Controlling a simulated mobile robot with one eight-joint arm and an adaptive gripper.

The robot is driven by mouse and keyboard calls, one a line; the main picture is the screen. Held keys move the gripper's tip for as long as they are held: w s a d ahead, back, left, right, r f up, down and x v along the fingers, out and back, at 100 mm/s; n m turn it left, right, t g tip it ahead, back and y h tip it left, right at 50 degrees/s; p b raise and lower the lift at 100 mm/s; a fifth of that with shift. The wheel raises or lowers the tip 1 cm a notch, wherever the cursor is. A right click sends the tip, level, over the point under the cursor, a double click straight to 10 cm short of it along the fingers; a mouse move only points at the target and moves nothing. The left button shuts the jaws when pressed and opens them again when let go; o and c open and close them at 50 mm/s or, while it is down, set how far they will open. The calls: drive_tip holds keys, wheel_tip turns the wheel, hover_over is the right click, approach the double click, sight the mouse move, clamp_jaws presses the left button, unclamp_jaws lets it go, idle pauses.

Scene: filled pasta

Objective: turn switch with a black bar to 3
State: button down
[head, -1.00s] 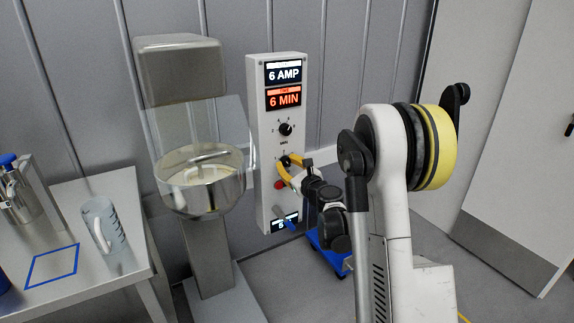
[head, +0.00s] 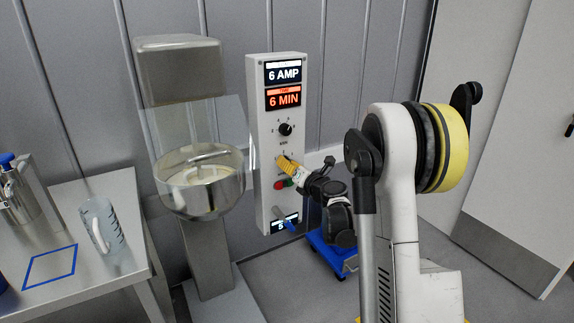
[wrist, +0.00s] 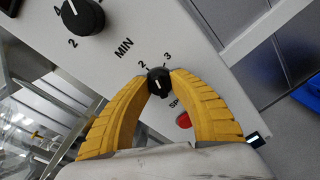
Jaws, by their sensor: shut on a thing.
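The lower black knob (wrist: 159,82) has a small white mark and sits beside the printed numbers 2 and 3 in the wrist view. The mark points up toward the gap between those numbers, but its exact setting is too small to tell. My gripper (wrist: 157,80) has its yellow fingers shut on this knob, one on each side. In the head view my gripper (head: 281,161) covers the knob at the middle of the white control panel (head: 262,141).
An upper black knob (head: 285,129) labelled MIN is above. The panel displays (head: 284,73) read 6 AMP and 6 MIN.

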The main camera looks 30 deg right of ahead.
drive_tip(key=m, duration=0.3)
drive_tip(key=shift+m, duration=0.3)
drive_tip(key=shift+m+y, duration=0.3)
drive_tip(key=shift+m, duration=1.4)
drive_tip(key=shift+b, duration=0.3)
drive_tip(key=c, duration=1.1)
unclamp_jaws()
drive_tip(key=s, duration=0.8)
drive_tip(key=s+d, duration=0.1)
drive_tip(key=s, duration=0.3)
drive_tip(key=shift+r, duration=0.4)
